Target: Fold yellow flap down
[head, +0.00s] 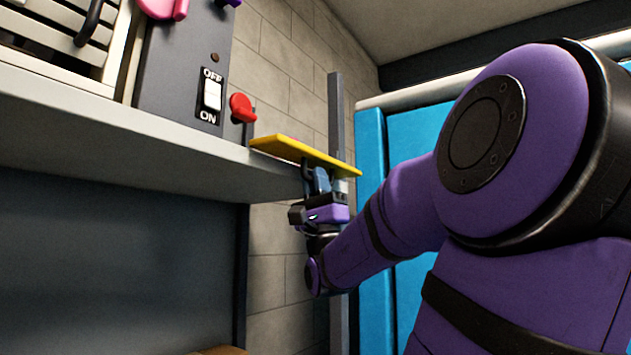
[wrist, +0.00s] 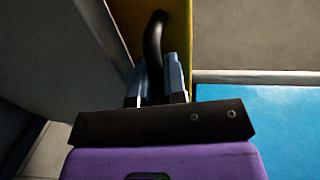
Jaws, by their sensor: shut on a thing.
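The yellow flap (head: 300,152) sticks out from the shelf edge in the head view, close to level with a slight tilt down to the right. In the wrist view the yellow flap (wrist: 179,30) is a strip behind the fingers, with a dark curved handle (wrist: 153,40) on it. My gripper (head: 318,182) is below the flap in the head view. In the wrist view my gripper (wrist: 158,85) has its fingers on both sides of the handle and is shut on it. The handle's far end is partly hidden by the fingers.
A grey shelf (head: 130,137) runs along the left, with a dark panel holding an OFF/ON switch (head: 211,95) and a red knob (head: 242,107) above it. A grey post (head: 336,110) stands behind the flap. Blue panels (head: 409,135) are at the right.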

